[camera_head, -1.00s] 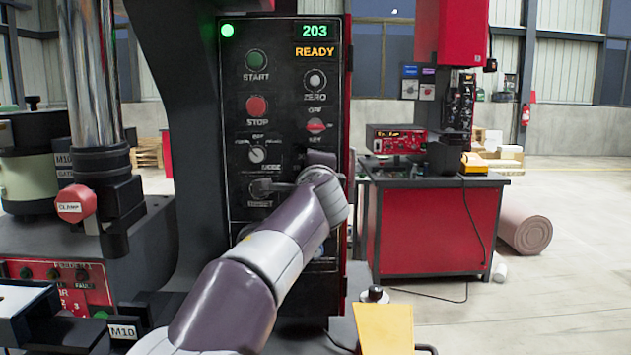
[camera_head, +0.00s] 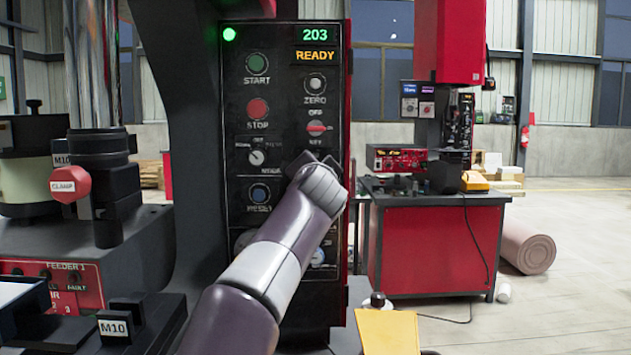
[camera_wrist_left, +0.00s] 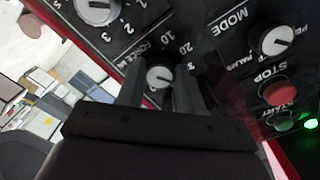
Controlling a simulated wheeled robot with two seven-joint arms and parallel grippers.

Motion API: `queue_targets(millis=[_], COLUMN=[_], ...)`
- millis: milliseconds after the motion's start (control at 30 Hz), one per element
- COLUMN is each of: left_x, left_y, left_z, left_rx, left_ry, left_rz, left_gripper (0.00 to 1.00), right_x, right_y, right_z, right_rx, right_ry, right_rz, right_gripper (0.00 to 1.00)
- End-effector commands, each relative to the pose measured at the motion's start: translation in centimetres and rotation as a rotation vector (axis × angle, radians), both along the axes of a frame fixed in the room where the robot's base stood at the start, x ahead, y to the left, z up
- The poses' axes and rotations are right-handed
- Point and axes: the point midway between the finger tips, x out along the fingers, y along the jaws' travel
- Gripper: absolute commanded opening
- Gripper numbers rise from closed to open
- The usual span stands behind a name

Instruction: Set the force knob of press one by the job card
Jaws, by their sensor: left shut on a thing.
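The press control panel (camera_head: 285,95) stands upright, with a green lamp, "203" and "READY". My left gripper (camera_head: 308,162) reaches its right middle part and covers the force knob there. In the left wrist view, the small round force knob (camera_wrist_left: 158,77) with a white pointer mark sits between the fingertips of my left gripper (camera_wrist_left: 158,88), which is shut on it. The scale beside it reads "FORCE kN" with 10, 20 and 30; part of it is hidden by the fingers. I cannot make out a job card's text. My right gripper is not in view.
Around it are the mode knob (camera_head: 256,157), blue reset button (camera_head: 260,194), stop button (camera_head: 257,109), start button (camera_head: 257,63) and a large knob (camera_wrist_left: 97,10). A clamp with red knob (camera_head: 70,184) stands left. A yellow panel (camera_head: 387,332) is below. Open floor lies right.

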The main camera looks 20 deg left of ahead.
Motion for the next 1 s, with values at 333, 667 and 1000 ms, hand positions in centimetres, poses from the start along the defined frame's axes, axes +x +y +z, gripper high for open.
queue_targets(millis=[333,667,1000], left_x=[0.08,0.09,0.09], left_y=[0.01,0.0,0.0], left_z=[-0.29,-0.23,-0.24], left_rx=[-0.156,-0.196,-0.197], left_ry=[-0.04,-0.052,-0.051], left_rz=[0.001,0.001,0.001], left_gripper=[0.05,0.05,0.45], right_x=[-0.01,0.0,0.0], right_y=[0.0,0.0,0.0], right_z=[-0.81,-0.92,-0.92], right_rx=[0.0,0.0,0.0], right_ry=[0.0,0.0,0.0], right_rz=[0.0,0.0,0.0], right_gripper=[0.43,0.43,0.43])
